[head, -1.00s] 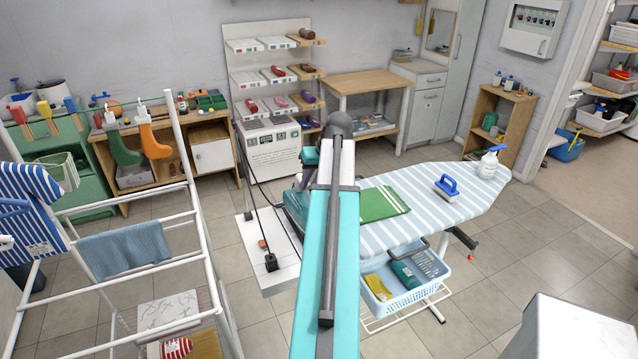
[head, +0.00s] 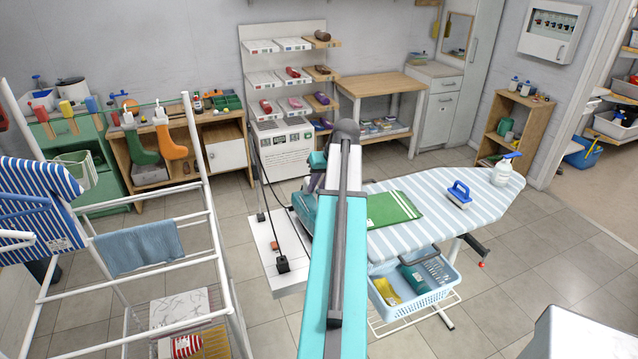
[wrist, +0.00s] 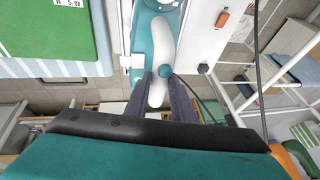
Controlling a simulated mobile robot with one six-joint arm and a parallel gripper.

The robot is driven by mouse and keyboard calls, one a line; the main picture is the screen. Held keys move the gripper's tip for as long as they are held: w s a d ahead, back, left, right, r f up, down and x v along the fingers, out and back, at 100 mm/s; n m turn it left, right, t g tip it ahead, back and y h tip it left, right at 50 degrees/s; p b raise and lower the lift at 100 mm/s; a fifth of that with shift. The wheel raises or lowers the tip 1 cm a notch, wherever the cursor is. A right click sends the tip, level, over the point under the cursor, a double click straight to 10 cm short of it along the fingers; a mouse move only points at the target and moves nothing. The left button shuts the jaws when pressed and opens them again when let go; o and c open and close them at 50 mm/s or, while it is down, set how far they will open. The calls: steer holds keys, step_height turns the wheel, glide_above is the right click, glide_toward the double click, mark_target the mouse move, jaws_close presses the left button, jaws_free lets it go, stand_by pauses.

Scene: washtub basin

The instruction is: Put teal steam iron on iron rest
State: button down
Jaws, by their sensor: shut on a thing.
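The teal steam iron (wrist: 152,38) shows in the wrist view, with a teal body and a pale handle. My gripper (wrist: 161,82) is shut on that handle, its two dark fingers on either side. In the head view my own arm hides most of the gripper and the iron. A white stand (head: 268,235) with an orange switch and a cord is beside the end of the ironing board; its switch side (wrist: 208,35) is just right of the iron in the wrist view. I cannot tell which part is the iron rest, or whether the iron touches the stand.
The striped ironing board (head: 445,205) carries a green folded cloth (head: 393,209), a blue brush (head: 459,193) and a spray bottle (head: 503,172). A basket (head: 425,296) is below it. A white drying rack (head: 205,215) stands left. Floor between rack and stand is clear.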

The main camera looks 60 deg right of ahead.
steer(key=shift+f+p, duration=0.65)
steer(key=shift+f, duration=0.65)
steer(key=c, duration=1.5)
jaws_free()
steer(key=shift+s+r, duration=0.1)
steer(key=shift+r, duration=0.1)
steer(key=shift+b+v, duration=1.8)
steer(key=shift+v, duration=4.05)
steer(key=shift+a+f, duration=0.1)
